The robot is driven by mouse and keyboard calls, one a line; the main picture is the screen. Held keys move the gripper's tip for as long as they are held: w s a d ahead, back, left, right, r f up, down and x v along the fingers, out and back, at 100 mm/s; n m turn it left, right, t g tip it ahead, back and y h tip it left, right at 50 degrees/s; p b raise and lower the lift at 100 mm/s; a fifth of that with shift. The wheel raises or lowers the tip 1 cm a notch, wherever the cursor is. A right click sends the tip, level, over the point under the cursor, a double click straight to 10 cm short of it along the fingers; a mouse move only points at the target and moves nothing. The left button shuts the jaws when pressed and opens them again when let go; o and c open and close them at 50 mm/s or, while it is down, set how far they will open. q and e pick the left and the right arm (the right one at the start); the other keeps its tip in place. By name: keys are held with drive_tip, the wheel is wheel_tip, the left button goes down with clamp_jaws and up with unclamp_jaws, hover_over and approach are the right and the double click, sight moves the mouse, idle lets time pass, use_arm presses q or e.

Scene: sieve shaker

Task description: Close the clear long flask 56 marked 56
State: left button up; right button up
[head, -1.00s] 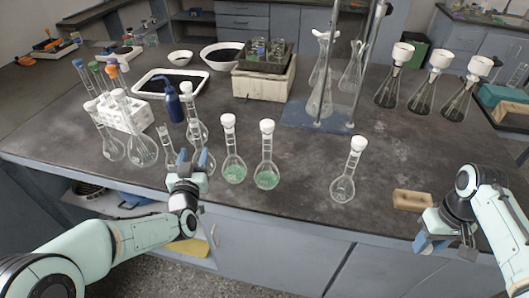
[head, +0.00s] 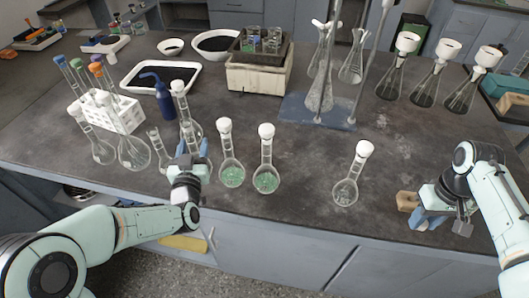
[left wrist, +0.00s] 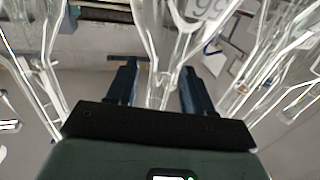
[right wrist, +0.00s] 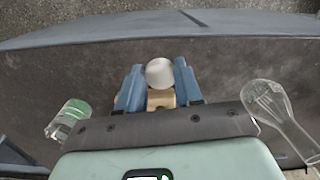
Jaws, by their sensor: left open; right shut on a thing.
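My left gripper (head: 193,148) is open at the front of the flask group on the left of the bench. In the left wrist view its two blue fingers (left wrist: 160,88) stand on either side of a clear glass neck (left wrist: 163,80). A label with partly cut-off digits (left wrist: 208,8) shows beyond it; I cannot tell which flask bears it. A short open-necked clear flask (head: 157,148) stands just left of this gripper. My right gripper (head: 432,216) is shut on a white cap (right wrist: 159,72) above the bench's front edge, beside a tan block (right wrist: 161,98).
Two capped flasks with green contents (head: 232,175) (head: 266,180) stand right of my left gripper. Another capped flask (head: 347,190) stands nearer my right gripper. A white rack (head: 120,116), a blue wash bottle (head: 164,103) and a white tray (head: 140,84) crowd the left.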

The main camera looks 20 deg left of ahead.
use_arm(q)
drive_tip(key=shift+s, duration=0.1)
use_arm(e)
drive_tip(key=shift+s, duration=0.1)
use_arm(q)
clamp_jaws()
drive_tip(key=shift+r, duration=0.15)
